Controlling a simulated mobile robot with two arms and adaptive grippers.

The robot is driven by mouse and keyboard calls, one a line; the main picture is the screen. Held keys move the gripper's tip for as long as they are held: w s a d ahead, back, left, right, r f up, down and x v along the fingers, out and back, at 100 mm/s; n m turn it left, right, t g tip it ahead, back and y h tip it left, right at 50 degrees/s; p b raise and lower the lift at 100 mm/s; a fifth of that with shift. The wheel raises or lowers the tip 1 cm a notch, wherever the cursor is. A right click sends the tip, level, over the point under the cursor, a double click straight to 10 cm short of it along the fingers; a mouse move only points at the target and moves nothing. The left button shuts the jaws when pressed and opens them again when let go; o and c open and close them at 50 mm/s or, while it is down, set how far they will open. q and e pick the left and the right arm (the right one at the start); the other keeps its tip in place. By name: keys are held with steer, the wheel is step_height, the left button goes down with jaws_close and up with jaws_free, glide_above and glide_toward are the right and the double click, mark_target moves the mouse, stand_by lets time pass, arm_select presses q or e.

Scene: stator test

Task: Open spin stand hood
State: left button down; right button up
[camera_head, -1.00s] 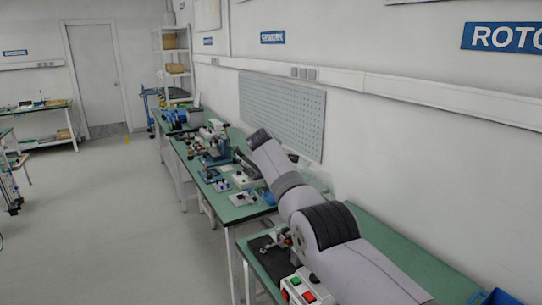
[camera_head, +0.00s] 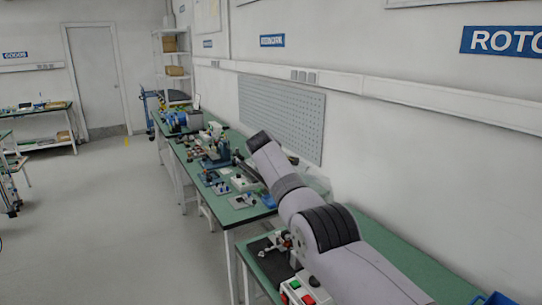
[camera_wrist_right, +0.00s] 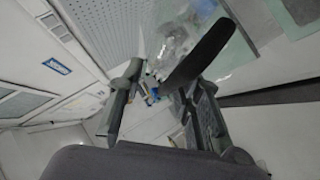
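A clear, see-through cover (camera_wrist_right: 190,35), which looks like the spin stand hood, shows in the right wrist view beyond my gripper; its edges are hard to make out. A faint clear edge (camera_head: 318,184) also shows behind my right arm in the head view. A dark curved bar (camera_wrist_right: 207,52) crosses in front of the clear cover; I cannot tell whether it is a handle. My right gripper (camera_wrist_right: 155,98) has its fingers apart, with the bar's lower end close to the right-hand finger. Contact cannot be told. In the head view my right arm hides this gripper. My left gripper is not in view.
A button box (camera_head: 300,290) with red and green buttons and a black plate (camera_head: 275,264) with small metal parts sit on the near green bench (camera_head: 400,248). Farther back, a second green bench (camera_head: 240,213) carries several devices. The floor at left is clear.

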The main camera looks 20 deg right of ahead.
steer(key=shift+s+f, duration=0.1)
steer(key=shift+f, duration=0.05)
steer(key=shift+v, duration=0.8)
steer(key=v, duration=1)
steer(key=shift+a+r, duration=0.2)
steer(key=shift+r, duration=0.05)
